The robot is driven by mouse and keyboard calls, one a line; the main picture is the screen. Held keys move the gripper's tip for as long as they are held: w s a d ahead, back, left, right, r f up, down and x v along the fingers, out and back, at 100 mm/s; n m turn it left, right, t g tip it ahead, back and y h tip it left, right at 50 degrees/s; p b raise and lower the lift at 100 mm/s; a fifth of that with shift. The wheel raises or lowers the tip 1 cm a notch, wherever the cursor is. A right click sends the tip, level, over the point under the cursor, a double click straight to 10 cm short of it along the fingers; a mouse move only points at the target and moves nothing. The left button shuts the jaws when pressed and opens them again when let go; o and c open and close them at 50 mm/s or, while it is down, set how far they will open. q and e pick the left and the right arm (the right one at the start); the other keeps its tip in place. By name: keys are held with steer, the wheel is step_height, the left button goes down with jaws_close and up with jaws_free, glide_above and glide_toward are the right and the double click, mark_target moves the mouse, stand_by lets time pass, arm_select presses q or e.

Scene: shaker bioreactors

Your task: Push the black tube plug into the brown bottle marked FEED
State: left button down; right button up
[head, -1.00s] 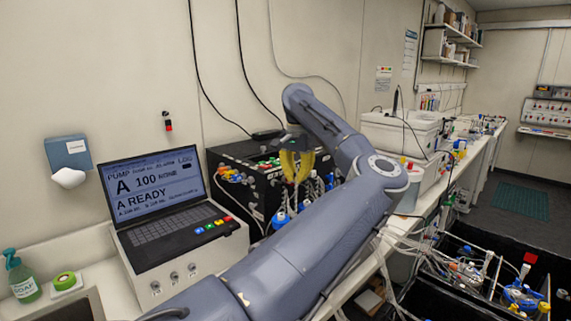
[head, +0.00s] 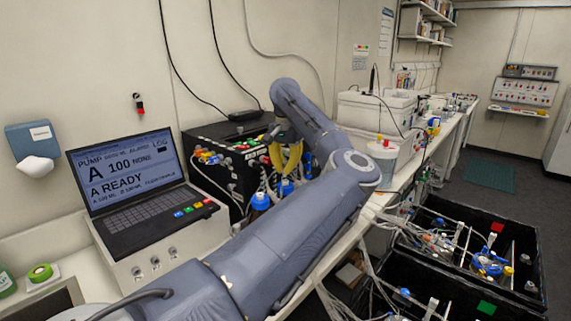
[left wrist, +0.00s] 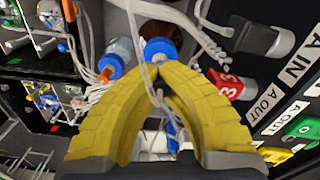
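In the head view my left gripper (head: 288,166), with yellow fingers, is over the tubing and bottles in front of the black pump box. In the left wrist view its fingertips (left wrist: 160,72) come together, with a pale tube (left wrist: 150,75) running to them. A small dark piece (left wrist: 166,93), apparently the black tube plug, shows between the fingers, partly hidden. Just beyond the tips is a brown bottle (left wrist: 160,29) with a blue cap (left wrist: 160,47). A brown bottle with a blue cap (head: 260,202) also shows in the head view. No FEED mark is readable. My right gripper is out of view.
The black pump box (head: 212,178) stands beside a laptop (head: 135,180) on the bench. Another blue-capped bottle (left wrist: 110,66) and loose tubing crowd the fingers. A white tub (head: 382,160) stands to the right, and black bins (head: 535,235) with bottles lie beyond the bench edge.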

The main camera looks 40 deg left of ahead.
mark_target(285, 165)
arm_select(q)
steer(key=shift+f, duration=0.25)
steer(key=shift+f, duration=1.1)
stand_by(1.6)
steer(key=c, duration=1.5)
jaws_free()
steer(key=shift+r, duration=0.1)
step_height(285, 165, up, 12)
steer(key=shift+f, duration=0.1)
